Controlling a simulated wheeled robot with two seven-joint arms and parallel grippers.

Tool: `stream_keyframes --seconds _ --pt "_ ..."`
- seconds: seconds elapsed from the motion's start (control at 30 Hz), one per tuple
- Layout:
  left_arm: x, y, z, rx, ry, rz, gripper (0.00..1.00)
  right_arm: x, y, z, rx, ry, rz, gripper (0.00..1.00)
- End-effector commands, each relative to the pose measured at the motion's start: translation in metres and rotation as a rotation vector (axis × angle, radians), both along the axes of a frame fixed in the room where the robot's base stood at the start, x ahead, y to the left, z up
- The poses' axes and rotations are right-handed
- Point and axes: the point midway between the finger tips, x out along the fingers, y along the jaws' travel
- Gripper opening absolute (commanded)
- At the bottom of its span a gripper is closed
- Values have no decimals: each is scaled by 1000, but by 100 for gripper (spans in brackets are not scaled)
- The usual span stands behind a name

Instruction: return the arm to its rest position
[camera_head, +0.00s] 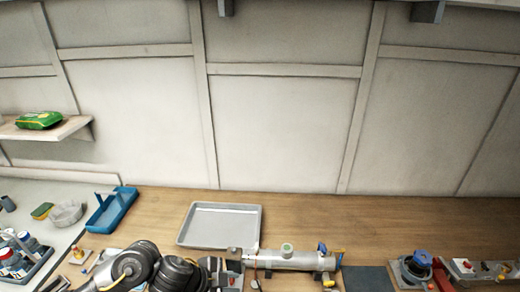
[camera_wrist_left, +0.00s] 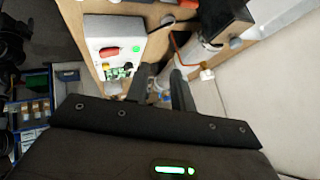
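My left arm (camera_head: 145,265) comes in low from the left in the head view. Its dark left gripper (camera_head: 243,264) is at the left end of a silver cylindrical reactor (camera_head: 295,261). In the left wrist view the two black fingers of the left gripper (camera_wrist_left: 161,88) stand apart, with a gap between them. Pale, grey parts show beyond the gap; I cannot tell whether the fingers touch anything there. My right gripper is not in view.
A grey tray (camera_head: 220,208) lies behind the reactor, with a blue carrier (camera_head: 111,210) to its left. A white control box (camera_wrist_left: 112,46) with a lit green button shows in the wrist view. The bench's back right is clear.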

Motion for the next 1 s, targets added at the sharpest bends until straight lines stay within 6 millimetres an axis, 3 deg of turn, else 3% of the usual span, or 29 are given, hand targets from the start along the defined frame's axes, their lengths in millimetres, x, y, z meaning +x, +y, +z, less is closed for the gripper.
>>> stream_keyframes --seconds 0.1,0.23,0.37,0.6,0.8,0.97,1.0 --pt "-13 -25 5 -121 -31 119 24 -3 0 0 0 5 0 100" --pt "-24 -19 11 -223 -30 366 24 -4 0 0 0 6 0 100" --pt "-45 22 -1 -239 47 664 24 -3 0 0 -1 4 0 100" --pt "-115 102 -39 -142 260 1056 24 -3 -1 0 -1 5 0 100" --pt "-175 145 -60 -56 419 1245 24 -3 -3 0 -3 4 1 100" --pt "-223 169 -69 5 537 1362 24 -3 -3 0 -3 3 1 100" --pt "-217 169 -87 10 537 1360 24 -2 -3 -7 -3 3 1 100"
